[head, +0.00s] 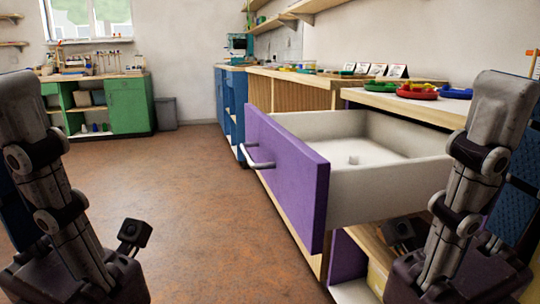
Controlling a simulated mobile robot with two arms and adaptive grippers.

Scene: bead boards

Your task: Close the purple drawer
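The purple drawer (288,172) stands pulled out of the wooden counter on the right. Its purple front faces left and carries a silver bar handle (256,157). My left arm stands at the left edge, well away from the drawer. My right arm stands at the right, in front of the drawer's near side wall. I make out no gripper fingers on either arm.
The counter (433,110) holds green and red trays and small cards. A blue cabinet (232,100) stands beyond it. A green workbench (126,106) and a grey bin (166,113) stand at the back left. The brown floor (160,185) left of the drawer is clear.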

